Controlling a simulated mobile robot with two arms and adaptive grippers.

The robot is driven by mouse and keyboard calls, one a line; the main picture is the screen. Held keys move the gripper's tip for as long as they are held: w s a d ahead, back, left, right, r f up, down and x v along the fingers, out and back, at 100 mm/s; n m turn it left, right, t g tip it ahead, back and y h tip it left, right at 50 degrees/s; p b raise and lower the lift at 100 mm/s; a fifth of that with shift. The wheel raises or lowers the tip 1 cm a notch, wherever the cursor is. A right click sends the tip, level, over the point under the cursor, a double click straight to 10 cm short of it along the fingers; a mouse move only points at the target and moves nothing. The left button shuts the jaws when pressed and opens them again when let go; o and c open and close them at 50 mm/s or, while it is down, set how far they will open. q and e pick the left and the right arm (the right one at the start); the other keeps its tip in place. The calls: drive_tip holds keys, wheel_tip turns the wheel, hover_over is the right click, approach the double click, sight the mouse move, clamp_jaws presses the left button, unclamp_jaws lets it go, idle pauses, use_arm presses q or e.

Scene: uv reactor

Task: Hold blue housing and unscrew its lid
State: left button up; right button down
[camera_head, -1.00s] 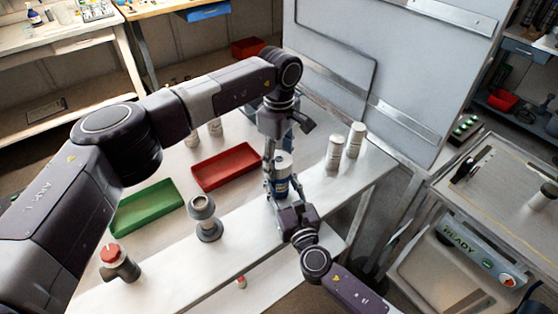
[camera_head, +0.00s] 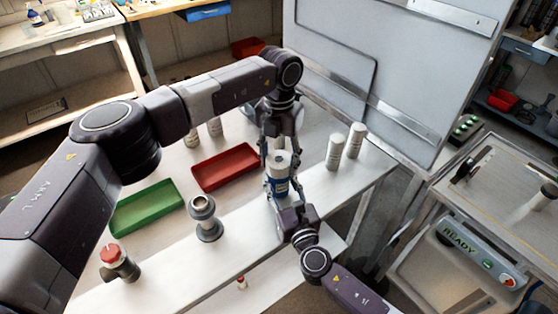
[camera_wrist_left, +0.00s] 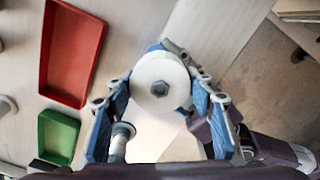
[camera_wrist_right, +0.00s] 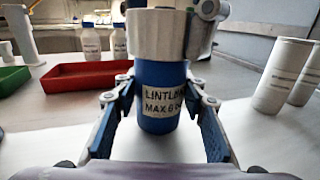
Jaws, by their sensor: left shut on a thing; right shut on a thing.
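The blue housing (camera_wrist_right: 160,90) stands upright with a label on its front, and it also shows in the head view (camera_head: 280,187). My right gripper (camera_head: 279,193) is shut around its body from the front. In the right wrist view its fingers (camera_wrist_right: 160,112) flank the housing. The white lid (camera_wrist_right: 158,36) sits on top of the housing, and its round top with a hexagonal centre (camera_wrist_left: 160,85) faces the left wrist camera. My left gripper (camera_head: 279,152) points down from above and is shut on the lid. I cannot tell how far the thread is engaged.
A red tray (camera_head: 226,184) and a green tray (camera_head: 114,228) lie left of the housing.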

use_arm(q)
drive_tip(key=n, duration=0.6)
drive_tip(key=shift+n, duration=0.4)
drive_tip(key=n, duration=1.3)
drive_tip(key=shift+r, duration=0.1)
drive_tip(key=n, duration=0.7)
drive_tip(key=shift+n, duration=0.3)
drive_tip(key=shift+w, duration=0.1)
drive_tip(key=o, duration=1.3)
